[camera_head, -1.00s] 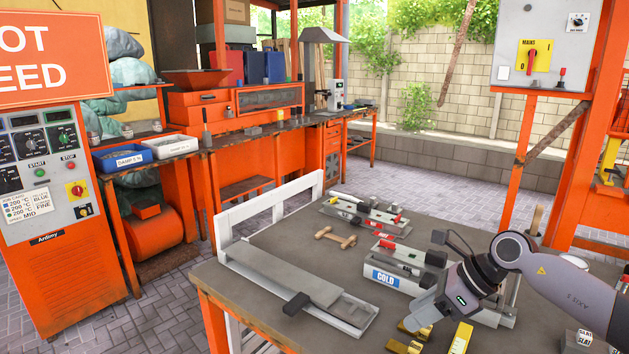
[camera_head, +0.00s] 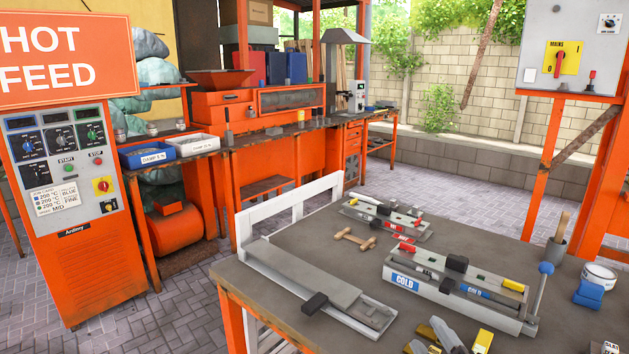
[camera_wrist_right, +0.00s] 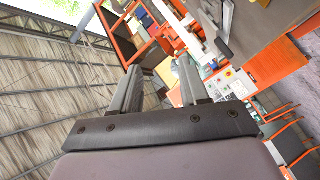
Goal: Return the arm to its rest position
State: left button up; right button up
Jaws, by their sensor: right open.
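My right gripper (camera_wrist_right: 160,78) shows in the right wrist view. Its two grey fingers stand apart with nothing between them. The view past them is tilted, with the roof on the left and orange machinery on the right. In the head view I cannot make out my right arm for certain over the workbench (camera_head: 300,248). My left gripper is in neither view.
A grey mould labelled COLD (camera_head: 404,281) lies on the workbench with a blue-knobbed lever (camera_head: 545,269) at its right end. A long metal tray (camera_head: 318,290) lies to its left. A wooden T-handle (camera_head: 355,238) lies behind. An orange HOT FEED machine (camera_head: 75,215) stands left.

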jog(key=s+d+f+m+g+h, duration=0.15)
jog(key=s+f+m+g, duration=0.3)
jog(key=s, duration=0.45)
jog(key=s+d+f+m+g, duration=0.2)
jog(key=s+f+m+g, duration=0.1)
jog(key=s+f+g, duration=0.4)
jog(key=s+d+f+m+g, duration=0.15)
jog(key=s+f+m, duration=0.25)
jog(key=s, duration=0.6)
jog(key=w+a+f+t+y, duration=0.2)
jog(key=w+f+t, duration=0.4)
jog(key=f, duration=0.3)
jog(key=shift+w+a+n, duration=0.4)
jog(key=shift+a+n, duration=0.05)
jog(key=shift+a, duration=0.15)
